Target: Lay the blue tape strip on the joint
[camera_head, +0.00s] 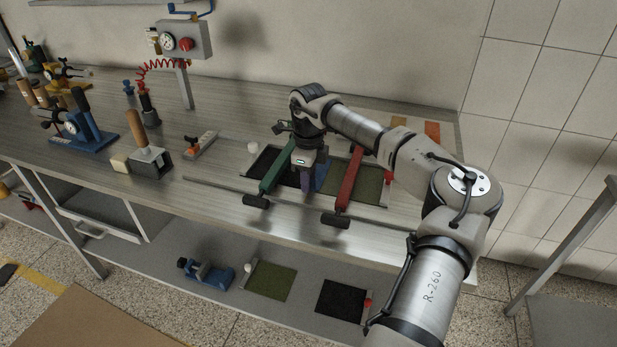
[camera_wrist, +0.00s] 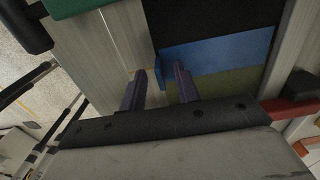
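The blue tape strip (camera_wrist: 220,52) spans the boundary between a black sheet (camera_wrist: 210,15) and an olive sheet (camera_wrist: 228,82) in the wrist view. Whether it is pressed flat cannot be told. Its left end has a narrow tab bent toward my gripper. In the head view, part of the strip (camera_head: 321,170) shows beside my gripper. My gripper (camera_wrist: 160,76) has two dark purple fingers standing apart, with the tab's end in the gap and touching neither finger visibly. In the head view my gripper (camera_head: 307,187) is low over the sheets; the joint underneath is mostly hidden.
A green bar (camera_head: 277,170) and a red bar (camera_head: 349,180) flank my gripper closely. A thin rail (camera_head: 225,187) runs along the bench front. A wood-handled tool (camera_head: 150,158) and a blue fixture (camera_head: 85,132) stand left. Spare sheets (camera_head: 270,280) lie on the lower shelf.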

